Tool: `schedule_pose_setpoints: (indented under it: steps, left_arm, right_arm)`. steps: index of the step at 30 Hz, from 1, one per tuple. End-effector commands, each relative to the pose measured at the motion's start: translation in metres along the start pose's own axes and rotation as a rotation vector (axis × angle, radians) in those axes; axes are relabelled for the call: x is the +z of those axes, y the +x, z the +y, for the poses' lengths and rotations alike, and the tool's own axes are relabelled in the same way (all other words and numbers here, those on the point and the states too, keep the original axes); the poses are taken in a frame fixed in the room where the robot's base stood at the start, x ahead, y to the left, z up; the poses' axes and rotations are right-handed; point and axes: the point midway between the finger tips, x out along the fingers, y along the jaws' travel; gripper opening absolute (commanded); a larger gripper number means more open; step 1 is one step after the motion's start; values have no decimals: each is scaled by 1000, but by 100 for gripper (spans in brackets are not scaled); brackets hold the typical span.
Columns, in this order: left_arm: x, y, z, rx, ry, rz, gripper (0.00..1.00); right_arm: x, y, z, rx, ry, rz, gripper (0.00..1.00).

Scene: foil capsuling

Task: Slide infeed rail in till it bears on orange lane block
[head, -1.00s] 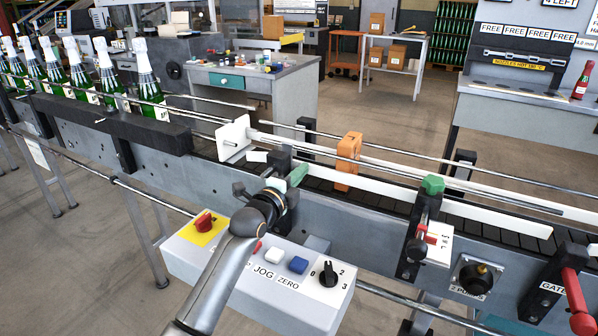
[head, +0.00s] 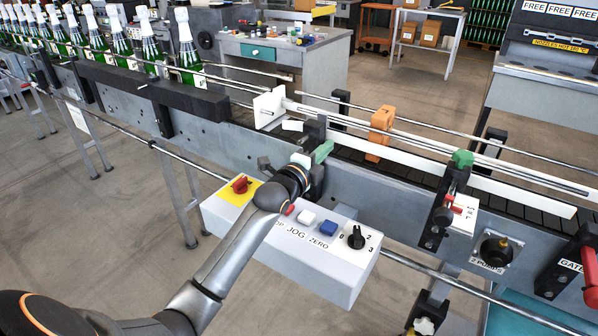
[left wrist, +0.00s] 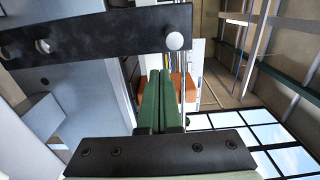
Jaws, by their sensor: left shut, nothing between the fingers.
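The orange lane block (head: 381,133) stands upright on the dark conveyor lane in the head view. Long rails pass by it, and a white rail strip (head: 500,187) runs to its right along the near side. I cannot tell which strip is the infeed rail or whether it touches the block. My left gripper (head: 322,151) is shut and empty, its green fingers at the near conveyor edge, left of the block and apart from it. In the left wrist view the green fingers (left wrist: 171,78) are together, with orange (left wrist: 190,88) partly hidden behind them. My right gripper is out of view.
A control box (head: 290,235) with buttons and a dial is below my left gripper. A green-topped clamp (head: 462,159) and red-handled gate (head: 590,262) stand at the right. A white plate (head: 270,108) stands left of the block. Bottles (head: 187,55) line the conveyor at far left.

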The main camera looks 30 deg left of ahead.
Motion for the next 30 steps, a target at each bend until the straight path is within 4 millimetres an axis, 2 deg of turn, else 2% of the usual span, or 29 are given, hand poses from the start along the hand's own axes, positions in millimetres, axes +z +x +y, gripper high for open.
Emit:
schedule_pose_setpoints:
  steps: [3, 9, 15, 21, 30]
  left_arm:
    - [0, -26, 2, 3, 4, 0, 0]
    - [0, -62, 3, 4, 4, 1, 0]
    - [0, -87, 3, 5, 2, 0, 0]
    - [0, -96, 2, 3, 1, 0, 0]
    - [0, -96, 2, 4, 1, 0, 0]
  right_arm:
    - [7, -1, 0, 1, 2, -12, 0]
    - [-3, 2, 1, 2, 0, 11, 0]
    - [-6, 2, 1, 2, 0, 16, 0]
    - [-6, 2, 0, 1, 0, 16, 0]
    - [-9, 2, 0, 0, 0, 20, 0]
